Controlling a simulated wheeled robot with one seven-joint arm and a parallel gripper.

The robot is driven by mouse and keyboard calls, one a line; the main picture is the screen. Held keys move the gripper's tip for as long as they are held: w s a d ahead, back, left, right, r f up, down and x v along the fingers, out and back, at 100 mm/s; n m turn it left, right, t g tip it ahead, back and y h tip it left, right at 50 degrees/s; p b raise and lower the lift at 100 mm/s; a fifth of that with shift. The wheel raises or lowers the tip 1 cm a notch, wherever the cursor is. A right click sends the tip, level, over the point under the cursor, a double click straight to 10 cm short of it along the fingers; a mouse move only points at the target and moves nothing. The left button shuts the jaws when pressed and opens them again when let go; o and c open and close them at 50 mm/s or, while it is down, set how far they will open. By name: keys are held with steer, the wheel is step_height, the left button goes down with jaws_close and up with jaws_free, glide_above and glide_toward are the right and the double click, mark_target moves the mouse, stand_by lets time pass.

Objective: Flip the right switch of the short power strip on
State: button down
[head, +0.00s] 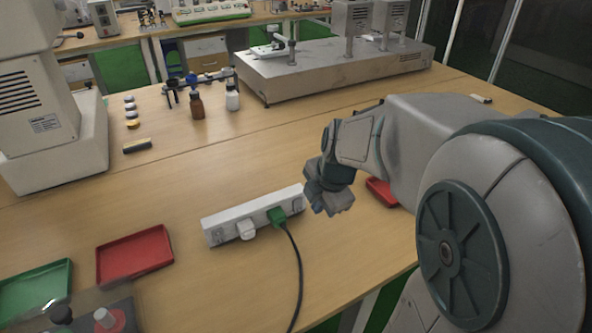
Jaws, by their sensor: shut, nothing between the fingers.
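The short power strip (258,207) is white and lies on the wooden table in the middle of the head view. A white plug (246,230) and a green plug (277,217) sit in it, and a dark cable runs from the green one toward the table's front. A switch (298,205) shows small at the strip's right end; its on or off position cannot be told. Another switch (218,235) shows at the left end. My gripper (330,208) is shut and empty, just right of the strip's right end. Whether it touches the strip cannot be told.
A red tray (134,254) and a green tray (36,290) lie at the left front. Another red tray (382,192) is partly behind my arm. Bottles (197,107) and a large grey machine (335,68) stand at the back.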

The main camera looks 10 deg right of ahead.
mark_target(298, 205)
steer(key=b+x, duration=0.1)
steer(key=x, duration=0.6)
steer(key=shift+f, duration=0.3)
steer(key=shift+w+a, duration=0.15)
steer(key=shift+w, duration=0.4)
steer(key=shift+w+a, duration=0.15)
steer(key=shift+w, duration=0.4)
steer(key=shift+w+a+f, duration=0.1)
steer(key=shift+w+a, duration=0.1)
steer(key=shift+w, duration=0.65)
